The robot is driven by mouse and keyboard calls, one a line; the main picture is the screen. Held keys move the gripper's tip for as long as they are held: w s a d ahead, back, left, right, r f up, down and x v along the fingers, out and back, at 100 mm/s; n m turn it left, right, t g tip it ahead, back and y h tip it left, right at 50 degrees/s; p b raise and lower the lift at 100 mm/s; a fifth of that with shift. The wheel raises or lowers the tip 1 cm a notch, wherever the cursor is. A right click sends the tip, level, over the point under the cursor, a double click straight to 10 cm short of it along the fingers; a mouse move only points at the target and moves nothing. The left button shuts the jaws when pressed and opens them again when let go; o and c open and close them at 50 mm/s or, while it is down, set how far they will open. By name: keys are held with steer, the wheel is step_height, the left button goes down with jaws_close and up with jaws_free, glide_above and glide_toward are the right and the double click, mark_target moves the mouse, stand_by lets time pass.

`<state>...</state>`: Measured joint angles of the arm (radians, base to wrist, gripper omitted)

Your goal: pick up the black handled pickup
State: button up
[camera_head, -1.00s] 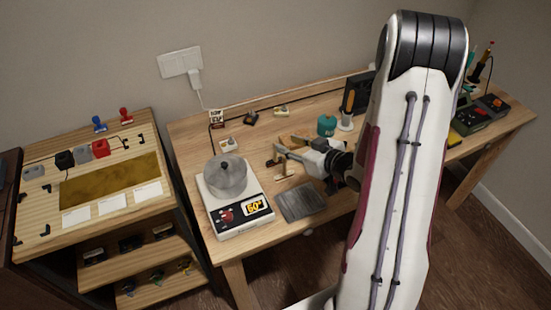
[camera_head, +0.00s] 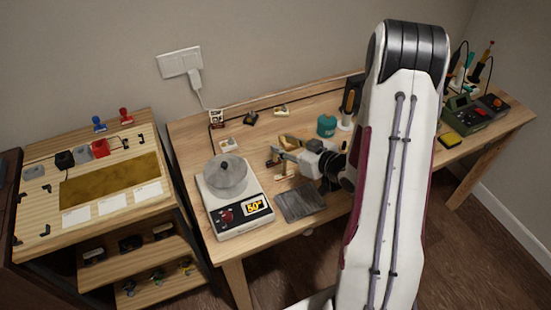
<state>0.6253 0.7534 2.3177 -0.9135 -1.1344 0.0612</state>
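My gripper (camera_head: 280,156) reaches left over the middle of the workbench. A small dark piece (camera_head: 271,157), probably the black handled pickup, is at its fingertips. The piece is too small to make out a handle, and I cannot tell whether the fingers are closed on it or only beside it. A pale piece (camera_head: 286,171) with an upright part stands just below the gripper. A small black piece with some yellow (camera_head: 251,118) lies farther back on the bench, apart from the gripper.
A winding machine or scale with a round clear bowl (camera_head: 226,176) stands left of my gripper. A dark grey mat (camera_head: 300,203) lies in front. A teal canister (camera_head: 326,126) stands behind. Small white pieces (camera_head: 281,111) lie at the back. My arm hides part of the right bench.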

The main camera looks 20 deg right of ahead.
mark_target(276, 143)
steer(key=shift+w+f, duration=0.1)
steer(key=shift+w, duration=0.1)
steer(key=shift+f+x, duration=0.1)
steer(key=shift+x, duration=1.15)
steer(key=shift+f+x, duration=0.15)
steer(key=shift+x, duration=1.05)
steer(key=shift+s, duration=0.1)
jaws_close()
